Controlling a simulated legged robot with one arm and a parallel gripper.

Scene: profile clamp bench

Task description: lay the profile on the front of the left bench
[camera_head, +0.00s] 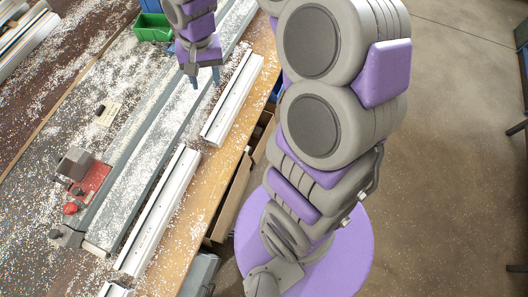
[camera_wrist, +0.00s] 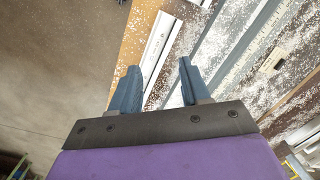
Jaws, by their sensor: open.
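Pale, slotted profiles lie along the front wooden edge of the bench (camera_head: 190,222). The nearer long profile (camera_head: 155,215) lies at lower left in the head view. A shorter profile (camera_head: 233,97) lies farther up the edge. I cannot tell which one the task means. My gripper (camera_head: 205,79) is above the bench, left of the shorter profile, with its blue fingers apart and nothing between them. In the wrist view, my gripper (camera_wrist: 158,80) shows both fingers spread, and a white profile (camera_wrist: 160,45) lies beyond and partly between them, apparently untouched.
A grey rail runs along the bench, with a red-based clamp device (camera_head: 88,182) at its near end. A green bin (camera_head: 152,28) stands at the back. White chips litter the bench. More profiles (camera_head: 22,38) lie at upper left. The floor (camera_head: 450,150) at right is open.

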